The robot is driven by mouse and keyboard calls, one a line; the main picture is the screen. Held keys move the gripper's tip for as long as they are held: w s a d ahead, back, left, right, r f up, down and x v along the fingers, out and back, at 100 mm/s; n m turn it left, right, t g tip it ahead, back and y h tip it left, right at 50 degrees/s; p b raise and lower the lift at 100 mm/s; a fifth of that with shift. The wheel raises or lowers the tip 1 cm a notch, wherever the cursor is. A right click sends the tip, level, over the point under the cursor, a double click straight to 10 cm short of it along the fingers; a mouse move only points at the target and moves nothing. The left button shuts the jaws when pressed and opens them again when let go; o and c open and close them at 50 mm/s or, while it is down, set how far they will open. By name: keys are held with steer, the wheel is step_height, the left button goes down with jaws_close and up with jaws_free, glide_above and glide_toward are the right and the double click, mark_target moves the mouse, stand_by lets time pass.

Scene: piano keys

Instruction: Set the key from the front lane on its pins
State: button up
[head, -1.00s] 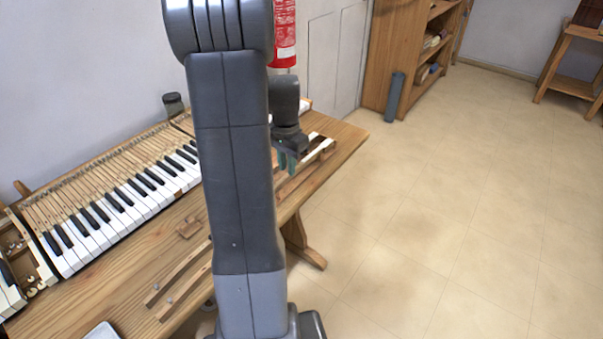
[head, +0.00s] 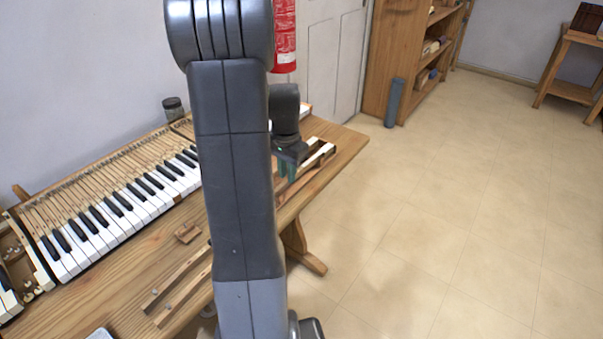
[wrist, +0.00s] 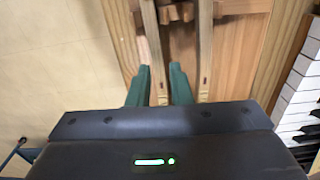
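My gripper (head: 287,171) is over the right end of the bench, with its two green fingers pointing down. In the wrist view the fingers (wrist: 160,88) are apart, and a wooden strip (wrist: 157,72) passes between them. I cannot tell whether they touch it. A pale key-like piece (wrist: 143,52) lies along this strip, partly hidden by the left finger. A second strip (wrist: 205,55) runs to the right. In the head view pale pieces (head: 320,152) lie on the rails beside my gripper. The keyboard (head: 120,205) stands left of my arm; its right part is hidden, so I cannot see any bare pins.
The wooden bench (head: 110,270) carries two long rails (head: 182,275) near its front edge and a small wooden block (head: 187,233). A dark jar (head: 174,107) stands behind the keyboard. My arm hides the bench middle. Open floor (head: 430,220) lies to the right.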

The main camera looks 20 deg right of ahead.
steer(key=shift+f, duration=0.55)
jaws_close()
